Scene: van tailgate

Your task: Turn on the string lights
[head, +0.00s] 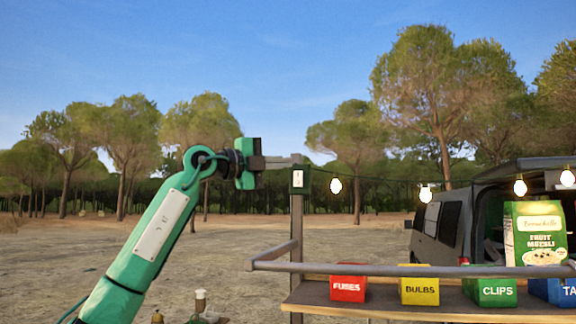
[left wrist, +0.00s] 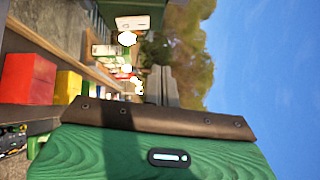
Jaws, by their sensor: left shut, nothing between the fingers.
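A small dark green switch box (head: 299,180) with a pale plate is fixed to a grey post. In the left wrist view, what looks like this box (left wrist: 150,8) shows at the top, its white plate facing the camera. The string lights hang to the right of the post; their bulbs (head: 336,185) look bright and lit. They also look bright in the left wrist view (left wrist: 127,38). My left gripper (head: 297,160) is shut and empty, its fingertips level with the post top, just above the box. I cannot tell whether they touch. My right gripper is not in view.
A grey rail (head: 390,269) runs in front of a shelf (head: 400,302). Red (head: 348,288), yellow (head: 419,291), green (head: 490,291) and blue boxes stand on it, with a muesli box (head: 536,233). A van (head: 450,218) stands behind. Open air surrounds my left arm.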

